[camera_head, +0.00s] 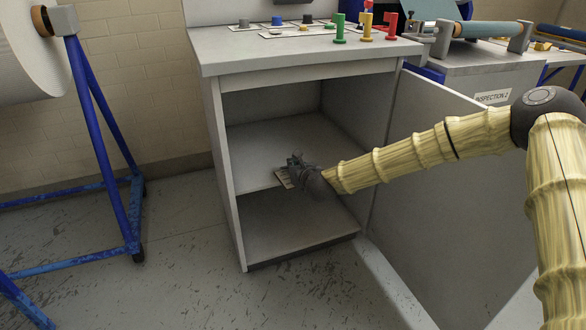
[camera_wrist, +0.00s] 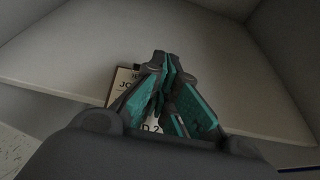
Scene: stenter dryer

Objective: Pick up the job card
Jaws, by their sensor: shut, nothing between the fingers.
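The job card (camera_head: 283,178) is a small pale card at the front edge of the cabinet's middle shelf, partly covered by my gripper (camera_head: 294,159). In the wrist view the card (camera_wrist: 122,84) shows dark printed letters, with parts hidden behind the fingers. My gripper (camera_wrist: 163,58) is shut with teal pads and holds nothing. It is at the shelf's front edge, in front of the card in the wrist view. I cannot tell whether the fingers touch the card.
The grey cabinet (camera_head: 212,150) is open, with a shelf (camera_head: 255,140) and a lower compartment. Its door (camera_head: 425,150) stands open at the right. Colored buttons and pegs (camera_head: 340,28) stand on top. A blue frame (camera_head: 105,140) with a roll stands left. Floor between them is clear.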

